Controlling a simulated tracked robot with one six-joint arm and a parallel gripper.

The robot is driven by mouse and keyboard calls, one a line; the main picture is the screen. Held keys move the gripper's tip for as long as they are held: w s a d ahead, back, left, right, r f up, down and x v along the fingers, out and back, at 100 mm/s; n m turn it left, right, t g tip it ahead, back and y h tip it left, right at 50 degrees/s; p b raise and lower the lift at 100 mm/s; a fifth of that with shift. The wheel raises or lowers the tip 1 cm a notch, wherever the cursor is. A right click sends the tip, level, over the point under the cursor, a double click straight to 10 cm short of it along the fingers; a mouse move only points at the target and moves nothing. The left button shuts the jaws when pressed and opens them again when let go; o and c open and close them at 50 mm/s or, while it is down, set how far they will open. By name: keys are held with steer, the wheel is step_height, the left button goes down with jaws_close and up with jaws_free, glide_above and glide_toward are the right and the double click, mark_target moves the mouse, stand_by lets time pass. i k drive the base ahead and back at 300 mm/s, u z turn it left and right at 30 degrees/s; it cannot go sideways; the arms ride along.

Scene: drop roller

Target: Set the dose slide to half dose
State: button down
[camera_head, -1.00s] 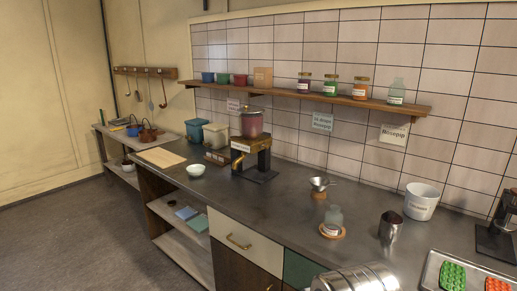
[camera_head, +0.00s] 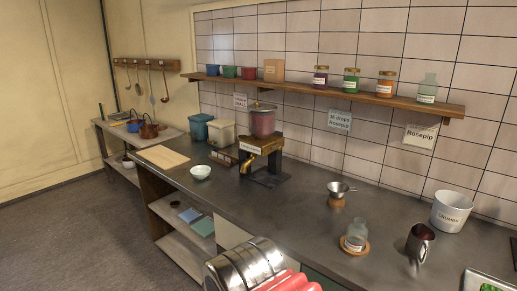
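A dispenser (camera_head: 262,147) stands on the dark counter (camera_head: 300,200), with a reddish lidded hopper (camera_head: 263,121) on top and a brass front body bearing a small pale label. The label is too small to read, and I cannot make out the setting of the dose slide. My gripper's fingertips do not show.
A white bowl (camera_head: 201,172) and board (camera_head: 163,156) lie left of the dispenser. A funnel (camera_head: 340,188), glass bottle (camera_head: 357,235), metal cup (camera_head: 419,243) and white bucket (camera_head: 452,210) stand to the right. A shelf (camera_head: 330,93) with jars runs above.

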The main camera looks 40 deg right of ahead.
mark_target(277, 146)
steer(key=z, duration=0.05)
steer(key=i, duration=1.15)
steer(key=z, duration=0.4)
